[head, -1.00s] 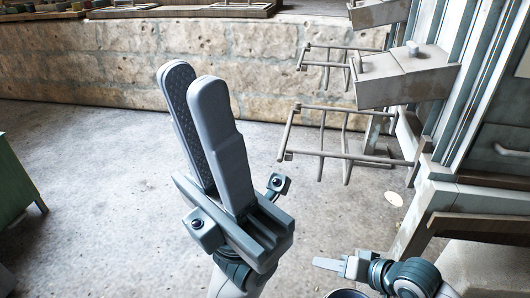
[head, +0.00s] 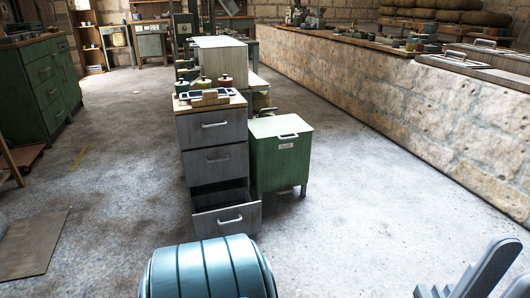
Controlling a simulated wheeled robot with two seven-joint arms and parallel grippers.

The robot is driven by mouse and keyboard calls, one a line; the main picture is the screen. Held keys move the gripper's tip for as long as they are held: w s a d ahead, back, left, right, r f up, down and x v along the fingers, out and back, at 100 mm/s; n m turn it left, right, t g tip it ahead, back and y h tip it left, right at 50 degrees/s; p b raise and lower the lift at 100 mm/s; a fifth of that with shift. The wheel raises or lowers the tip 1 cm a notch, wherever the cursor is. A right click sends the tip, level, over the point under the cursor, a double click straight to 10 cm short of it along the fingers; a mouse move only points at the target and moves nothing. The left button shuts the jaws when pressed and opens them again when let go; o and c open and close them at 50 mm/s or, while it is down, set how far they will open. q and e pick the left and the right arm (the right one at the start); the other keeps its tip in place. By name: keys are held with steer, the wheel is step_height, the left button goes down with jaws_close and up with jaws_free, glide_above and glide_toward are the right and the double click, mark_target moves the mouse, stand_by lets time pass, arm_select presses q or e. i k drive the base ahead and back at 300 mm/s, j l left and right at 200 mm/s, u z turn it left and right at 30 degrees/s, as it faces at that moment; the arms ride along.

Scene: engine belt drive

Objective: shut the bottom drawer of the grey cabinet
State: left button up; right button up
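The grey cabinet (head: 214,130) stands near the middle of the head view, with a wooden top and a column of drawers with bar handles. Its bottom drawer (head: 228,219) is pulled out toward me, and its dark inside shows behind the front panel. The upper drawers look shut.
A green bin (head: 281,155) with a lid stands right beside the cabinet. A green drawer unit (head: 42,85) is at the far left, and a stone-walled counter (head: 400,100) runs along the right. A flat board (head: 32,243) lies at left. The floor around the cabinet's front is mostly clear.

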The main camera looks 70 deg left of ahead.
mark_target(231, 212)
steer(key=u, duration=2.7)
